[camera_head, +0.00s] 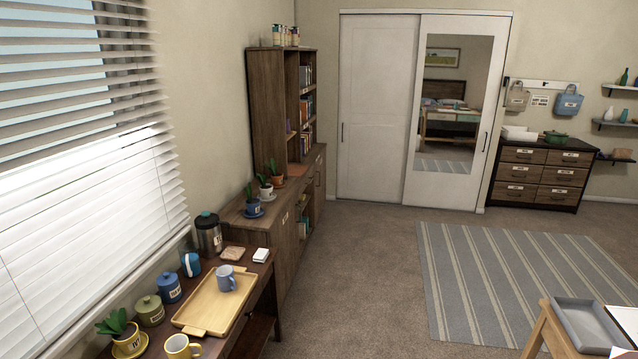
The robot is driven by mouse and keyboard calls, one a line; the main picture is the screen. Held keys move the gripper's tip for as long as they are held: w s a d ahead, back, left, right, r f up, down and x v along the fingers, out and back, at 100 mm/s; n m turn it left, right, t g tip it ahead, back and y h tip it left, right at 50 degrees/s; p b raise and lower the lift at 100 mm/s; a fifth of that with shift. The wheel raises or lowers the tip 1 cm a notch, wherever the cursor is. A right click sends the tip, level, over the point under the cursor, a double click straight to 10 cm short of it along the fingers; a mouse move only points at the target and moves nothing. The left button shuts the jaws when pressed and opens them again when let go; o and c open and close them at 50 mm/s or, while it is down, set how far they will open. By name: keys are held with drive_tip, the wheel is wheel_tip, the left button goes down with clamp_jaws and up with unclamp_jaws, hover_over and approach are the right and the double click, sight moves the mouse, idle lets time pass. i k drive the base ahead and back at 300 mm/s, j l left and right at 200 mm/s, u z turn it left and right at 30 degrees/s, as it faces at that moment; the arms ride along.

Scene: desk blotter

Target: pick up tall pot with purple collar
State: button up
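I cannot make out a tall pot with a purple collar. Small potted plants stand along the left wall: a blue pot (254,207) on a blue saucer, a white pot (266,190) and a terracotta pot (275,179) on the low cabinet. A yellow pot (128,341) with a plant stands on a yellow saucer at the near end of the dark side table. None shows a clear purple collar. My gripper is not in view.
A desk with a grey tray (556,305) is at bottom right. Carpet (370,270) between is clear.

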sight(295, 32)
drive_tip(key=i, duration=2.1)
drive_tip(key=i+u, duration=0.15)
drive_tip(key=i, duration=0.3)
drive_tip(key=i+l+u, duration=0.1)
drive_tip(key=i, duration=0.35)
drive_tip(key=i+l+u, duration=0.15)
drive_tip(key=i, duration=0.3)
drive_tip(key=i+l+u, duration=0.1)
drive_tip(key=i, duration=0.35)
drive_tip(key=i+l+u, duration=0.15)
drive_tip(key=i+l, duration=0.15)
drive_tip(key=i, duration=0.1)
